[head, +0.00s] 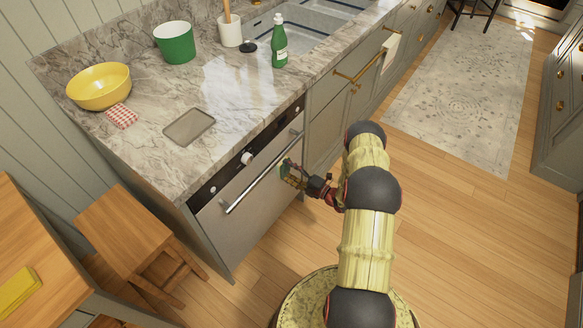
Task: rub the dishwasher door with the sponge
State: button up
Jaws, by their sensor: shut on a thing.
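The dishwasher door (245,215) is a grey panel under the marble counter, with a long silver bar handle and a dark control strip with a white knob above it. It is closed. My gripper (302,178) is at the right end of the door, close to the handle's upper right part. It is shut on a small greenish sponge (289,172), seen partly in front of the door. I cannot tell whether the sponge touches the door or handle. The gripper's fingers partly hide the sponge.
On the counter (225,95) are a yellow bowl (99,86), a green pot (175,44), a checked cloth (121,116), a grey tray (189,126) and a green bottle (279,42). A wooden stool (125,236) stands left of the dishwasher.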

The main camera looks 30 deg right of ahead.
jog(key=shift+s+a+p, duration=0.3)
jog(key=shift+s+a, duration=0.2)
jog(key=shift+a, duration=0.9)
jog(key=shift+s+a+p, duration=0.25)
jog(key=shift+s+a, duration=0.25)
jog(key=shift+a, duration=0.9)
jog(key=shift+s+a+p, duration=0.3)
jog(key=shift+s+a, duration=0.2)
jog(key=shift+a, duration=0.9)
jog(key=shift+d, duration=0.1)
jog(key=shift+s+d, duration=0.15)
jog(key=shift+s, duration=0.15)
jog(key=shift+v, duration=2.7)
jog(key=shift+s+d, duration=0.1)
jog(key=shift+s, duration=0.05)
jog(key=shift+v, duration=1.35)
